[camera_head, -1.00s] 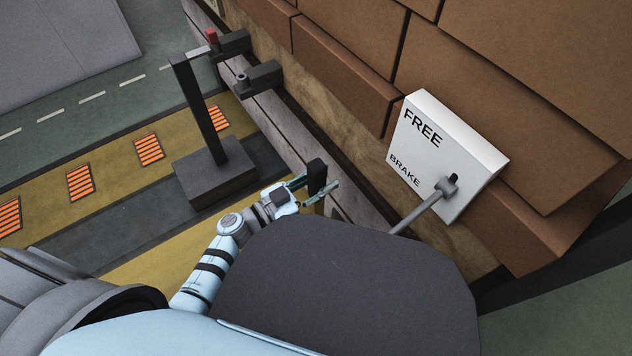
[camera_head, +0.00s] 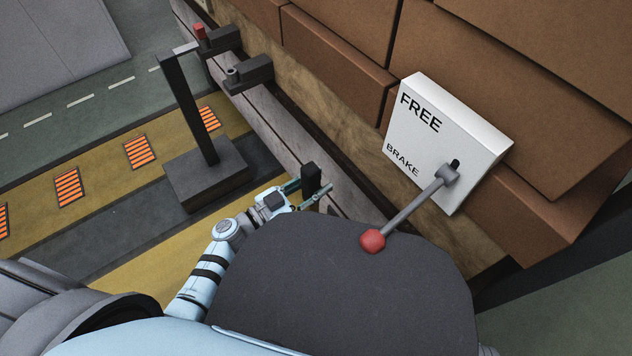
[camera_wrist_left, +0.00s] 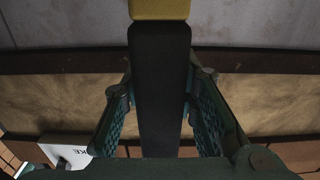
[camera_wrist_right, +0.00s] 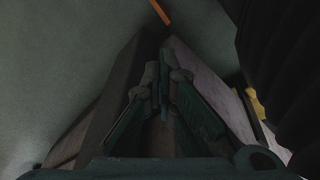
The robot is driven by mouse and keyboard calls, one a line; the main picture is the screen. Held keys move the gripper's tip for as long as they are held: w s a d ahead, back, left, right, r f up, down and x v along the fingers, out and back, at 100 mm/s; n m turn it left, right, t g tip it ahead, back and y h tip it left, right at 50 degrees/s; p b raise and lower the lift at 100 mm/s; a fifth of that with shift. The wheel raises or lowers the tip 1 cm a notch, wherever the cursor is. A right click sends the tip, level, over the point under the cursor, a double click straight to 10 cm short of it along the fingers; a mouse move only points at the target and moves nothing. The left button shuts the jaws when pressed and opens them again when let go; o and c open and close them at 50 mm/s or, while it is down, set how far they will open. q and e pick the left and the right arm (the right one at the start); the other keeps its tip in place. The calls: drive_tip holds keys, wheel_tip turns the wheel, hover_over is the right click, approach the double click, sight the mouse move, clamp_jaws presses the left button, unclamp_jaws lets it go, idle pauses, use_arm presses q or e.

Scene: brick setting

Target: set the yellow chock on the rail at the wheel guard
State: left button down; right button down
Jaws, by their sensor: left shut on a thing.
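My left gripper (camera_head: 313,193) is shut on a dark upright bar (camera_head: 310,178), held beside the grey plank. In the left wrist view the bar (camera_wrist_left: 160,85) stands between the two fingers (camera_wrist_left: 160,110), and a yellow part (camera_wrist_left: 160,9) shows at its far end. This looks like the yellow chock and its dark handle; the yellow part does not show in the head view. My right gripper (camera_wrist_right: 163,80) shows only in its own wrist view, fingertips together, with nothing seen between them. I cannot tell the rail or the wheel guard for sure.
A dark post on a block base (camera_head: 208,175) stands left of my left gripper. Dark brackets (camera_head: 250,72) stick out from the plank side, one with a red top.

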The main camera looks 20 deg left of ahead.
use_arm(q)
drive_tip(key=c, duration=1.6)
unclamp_jaws()
drive_tip(key=shift+f, duration=0.1)
drive_tip(key=shift+c, duration=0.2)
drive_tip(key=o, duration=0.4)
drive_tip(key=shift+c, duration=0.2)
